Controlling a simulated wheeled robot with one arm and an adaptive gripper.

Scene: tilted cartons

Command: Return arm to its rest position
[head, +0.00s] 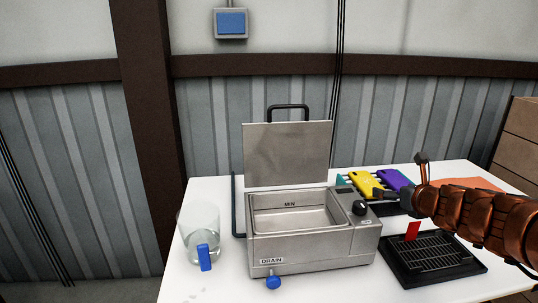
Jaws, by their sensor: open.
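My arm reaches in from the right edge in the head view. My gripper (400,176) is at its left end, above the right part of the white table. Its jaws are spread open, one finger pointing up and the other toward the left. Nothing shows between them. From this view the fingers overlap a purple item (392,178) behind them; I cannot tell the distance.
A metal bath (312,246) with raised lid (287,153) stands mid-table. A glass jug (190,236) is left. A yellow item (361,179) lies behind right. A black tray (408,271) with a red piece (412,231) sits below my arm. Cartons (517,140) stand far right.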

